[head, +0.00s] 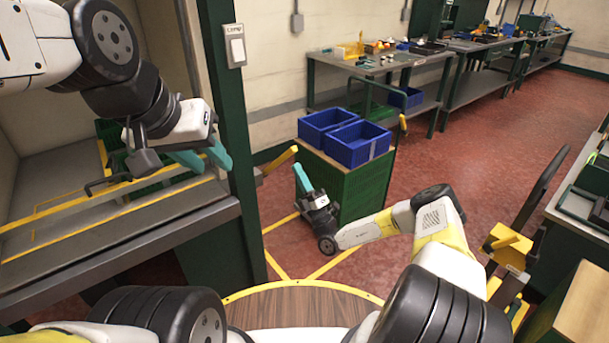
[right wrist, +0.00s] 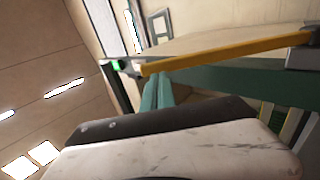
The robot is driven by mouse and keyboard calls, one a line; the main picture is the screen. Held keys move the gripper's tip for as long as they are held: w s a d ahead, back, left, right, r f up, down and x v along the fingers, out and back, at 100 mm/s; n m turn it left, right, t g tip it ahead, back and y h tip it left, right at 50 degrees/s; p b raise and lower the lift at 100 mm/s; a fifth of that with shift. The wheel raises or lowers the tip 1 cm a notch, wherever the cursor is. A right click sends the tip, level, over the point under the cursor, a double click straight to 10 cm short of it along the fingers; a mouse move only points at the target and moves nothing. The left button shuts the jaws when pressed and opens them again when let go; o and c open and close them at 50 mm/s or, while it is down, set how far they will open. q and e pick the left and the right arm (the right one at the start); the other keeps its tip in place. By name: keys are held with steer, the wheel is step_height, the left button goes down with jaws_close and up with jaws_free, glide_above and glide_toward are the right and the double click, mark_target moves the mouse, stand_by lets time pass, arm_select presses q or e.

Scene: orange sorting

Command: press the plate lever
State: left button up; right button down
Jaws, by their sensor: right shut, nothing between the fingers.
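A short yellow lever (head: 280,161) sticks out to the right and up from the green post beside the booth in the head view. I take it for the plate lever; no label shows. My right gripper (head: 302,178), with teal fingers, is shut and empty just right of the lever's tip, pointing up. Whether they touch, I cannot tell. In the right wrist view my fingers (right wrist: 158,92) point up, close to a long yellow bar (right wrist: 225,53); I cannot tell if it is the same lever. My left gripper (head: 203,157) is open and empty over the booth shelf.
Two blue bins (head: 358,143) sit on a green stand (head: 362,190) right behind my right gripper. The booth shelf edge (head: 120,232) and green post (head: 228,110) lie left. A cluttered workbench (head: 375,68) stands at the back. Red floor (head: 460,140) is clear at centre right.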

mark_target(291, 155)
steer(key=shift+x, duration=1.45)
steer(key=shift+r, duration=0.1)
